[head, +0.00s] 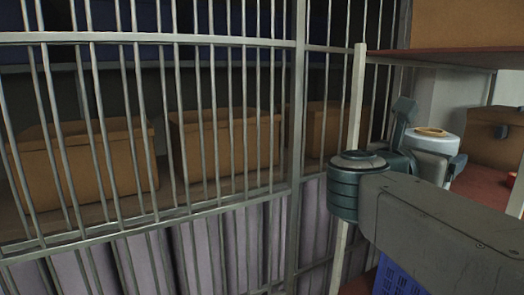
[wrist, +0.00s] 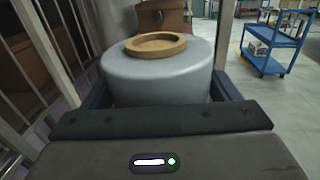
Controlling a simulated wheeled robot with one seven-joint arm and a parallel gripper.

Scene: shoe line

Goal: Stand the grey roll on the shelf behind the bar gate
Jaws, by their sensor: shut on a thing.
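The grey roll (head: 434,146) is a pale grey upright cylinder with a tan ring on top; it also fills the upper middle of the wrist view (wrist: 150,80). My gripper (head: 428,158) is shut on it, with a dark finger on each side in the wrist view (wrist: 165,97). The bar gate (head: 299,140) stands to the left of my arm in the head view, with upright metal bars. Behind the bars is a shelf (head: 160,194) bearing brown boxes. The roll is to the right of these bars. Its underside is hidden.
Brown open boxes (head: 225,140) line the barred shelf, with pale purple-grey upright shapes (head: 200,250) below. At right, a rack has a reddish board (head: 485,186) and a brown box (head: 494,137). A blue trolley (wrist: 275,45) stands on open floor.

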